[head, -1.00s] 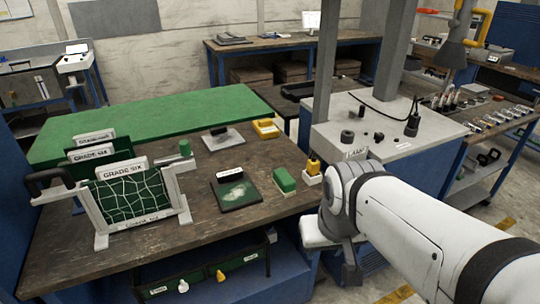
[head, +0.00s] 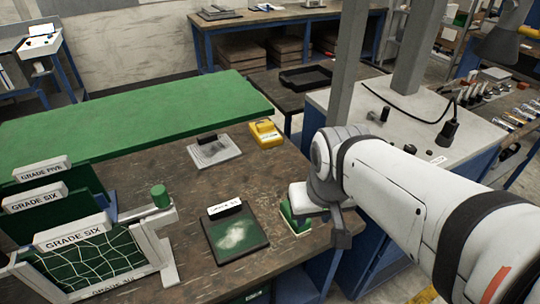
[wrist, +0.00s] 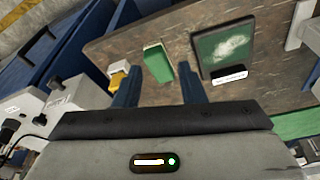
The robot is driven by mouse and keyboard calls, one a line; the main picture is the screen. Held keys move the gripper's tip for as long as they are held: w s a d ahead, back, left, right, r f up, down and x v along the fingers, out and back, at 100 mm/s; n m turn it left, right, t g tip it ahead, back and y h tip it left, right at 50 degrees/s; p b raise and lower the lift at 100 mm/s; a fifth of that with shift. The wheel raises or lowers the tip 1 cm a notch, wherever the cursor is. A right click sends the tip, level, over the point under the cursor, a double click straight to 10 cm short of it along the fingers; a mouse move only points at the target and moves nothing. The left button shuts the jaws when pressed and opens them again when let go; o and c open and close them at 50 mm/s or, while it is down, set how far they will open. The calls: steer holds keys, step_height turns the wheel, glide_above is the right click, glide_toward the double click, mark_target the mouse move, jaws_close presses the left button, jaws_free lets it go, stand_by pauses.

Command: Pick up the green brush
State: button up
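The green brush (wrist: 158,62), a small green block, lies on the brown worktable. In the wrist view it shows between the fingertips of my gripper (wrist: 157,72), which is open and empty. Blue fingers stand apart on either side of it; I cannot tell how much height separates them. In the head view the brush (head: 290,217) is partly hidden by my gripper (head: 318,215), which hangs over the table's right edge area.
Left of the brush is a dark green board (head: 236,233) with a white smear and label. A yellow item (wrist: 118,78) in a white holder stands close on the brush's other side. A yellow case (head: 266,135) and grey plate (head: 214,151) lie farther back. Labelled racks (head: 85,262) stand left.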

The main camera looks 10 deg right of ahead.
steer(key=shift+w+d, duration=0.1)
steer(key=shift+w, duration=0.15)
steer(key=shift+o, duration=0.2)
steer(key=shift+o, duration=0.8)
steer(key=shift+d, duration=0.1)
steer(key=shift+o, duration=0.7)
steer(key=shift+w, duration=0.35)
steer(key=o, duration=0.4)
steer(key=shift+n+g, duration=0.8)
steer(key=shift+g, duration=0.1)
steer(key=w+f, duration=0.1)
steer(key=w, duration=0.1)
steer(key=w+f+p, duration=0.1)
steer(key=w, duration=0.2)
steer(key=w+f, duration=0.2)
steer(key=shift+w+d+p, duration=0.2)
steer(key=shift+d+p, duration=0.05)
steer(key=shift+p, duration=0.1)
steer(key=shift+n+g, duration=0.6)
steer(key=shift+n, duration=0.3)
steer(key=w+f, duration=0.3)
steer(key=f, duration=0.1)
steer(key=w+f+p, duration=0.1)
steer(key=w+f, duration=0.1)
steer(key=f, duration=0.1)
steer(key=shift+w+a, duration=0.1)
steer(key=shift+w, duration=0.25)
steer(key=shift+f+p, duration=0.6)
steer(key=shift+f, duration=3.5)
